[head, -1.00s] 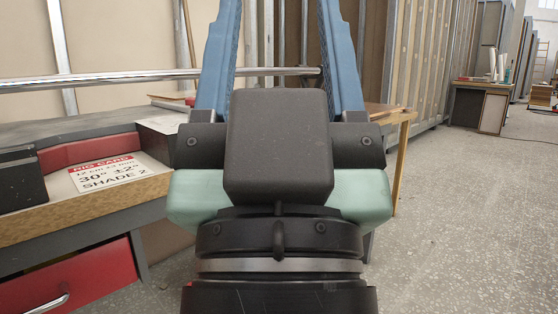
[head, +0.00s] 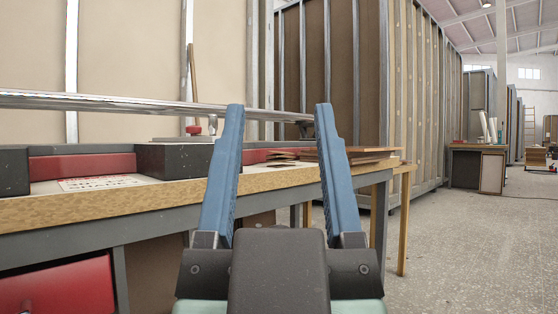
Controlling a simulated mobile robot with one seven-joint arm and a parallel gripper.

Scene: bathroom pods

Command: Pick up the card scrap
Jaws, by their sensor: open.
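My gripper (head: 279,108) is open and empty, its two blue fingers pointing up and away in the middle of the head view. Between and beyond the fingers, thin brown flat pieces (head: 290,154) lie on the right part of the workbench (head: 100,208). One of them may be the card scrap, but I cannot tell which. The left finger covers part of the bench top there. The fingers appear apart from these pieces.
A printed rig card (head: 100,184) lies flat on the bench, left of a dark block (head: 175,161). A metal rail (head: 130,104) runs above the bench. A red drawer (head: 58,287) is below. Brown boards (head: 365,155) lie at the right end. Open floor (head: 470,250) is on the right.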

